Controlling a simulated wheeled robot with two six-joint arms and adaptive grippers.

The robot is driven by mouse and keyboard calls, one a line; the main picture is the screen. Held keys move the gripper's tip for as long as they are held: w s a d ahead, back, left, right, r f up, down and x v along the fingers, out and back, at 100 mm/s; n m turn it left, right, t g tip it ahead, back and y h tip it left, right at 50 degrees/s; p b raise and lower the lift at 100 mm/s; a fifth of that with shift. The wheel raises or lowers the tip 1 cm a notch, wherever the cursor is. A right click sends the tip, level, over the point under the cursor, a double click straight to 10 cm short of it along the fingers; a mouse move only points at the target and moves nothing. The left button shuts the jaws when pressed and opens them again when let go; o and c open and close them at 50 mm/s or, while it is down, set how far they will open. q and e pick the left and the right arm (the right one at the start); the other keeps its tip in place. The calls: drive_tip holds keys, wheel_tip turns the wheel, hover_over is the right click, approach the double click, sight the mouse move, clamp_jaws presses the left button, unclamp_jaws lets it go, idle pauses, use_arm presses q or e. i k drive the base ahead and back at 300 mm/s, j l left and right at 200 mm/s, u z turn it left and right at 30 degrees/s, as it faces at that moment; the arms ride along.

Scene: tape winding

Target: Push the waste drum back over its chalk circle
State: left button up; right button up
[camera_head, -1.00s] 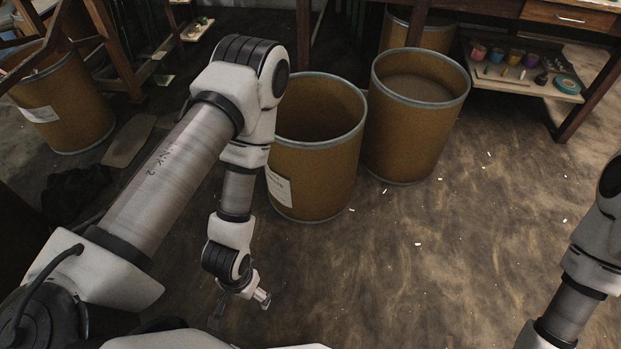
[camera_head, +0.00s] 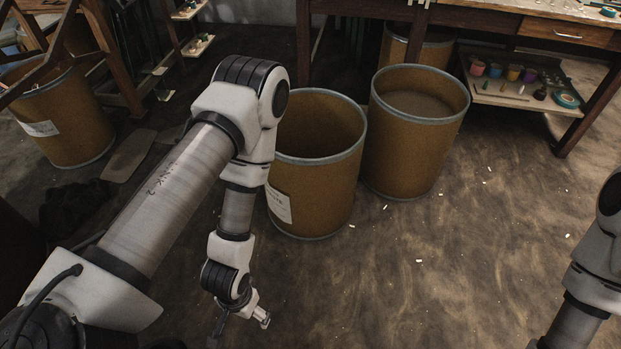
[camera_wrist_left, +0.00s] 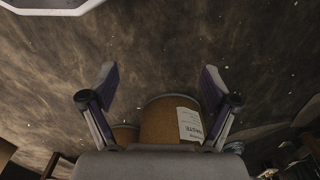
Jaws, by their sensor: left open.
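The waste drum (camera_head: 310,205) is an open-topped brown drum with a grey rim and a white label, upright on the floor at the middle of the head view. My left arm partly covers its left side. In the left wrist view the drum (camera_wrist_left: 165,122) shows beyond and between the fingers, its label on the right. My left gripper (camera_head: 240,326) is open and empty, low in front of the drum and apart from it; its spread fingers show in the left wrist view (camera_wrist_left: 160,85). My right gripper is out of view. I cannot make out a chalk circle.
A second brown drum (camera_head: 415,145) stands close behind and right of the waste drum. Another labelled drum (camera_head: 65,120) is at the far left. A workbench (camera_head: 490,22) with a low shelf (camera_head: 520,98) is at the back. The floor (camera_head: 420,270) at front right is clear except white flecks.

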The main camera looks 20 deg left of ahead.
sight(310, 186)
drive_tip(key=i+l+u, duration=0.6)
drive_tip(key=l+u, duration=0.15)
drive_tip(key=i+l+u, duration=0.2)
drive_tip(key=l+u, duration=0.15)
drive_tip(key=l, duration=0.1)
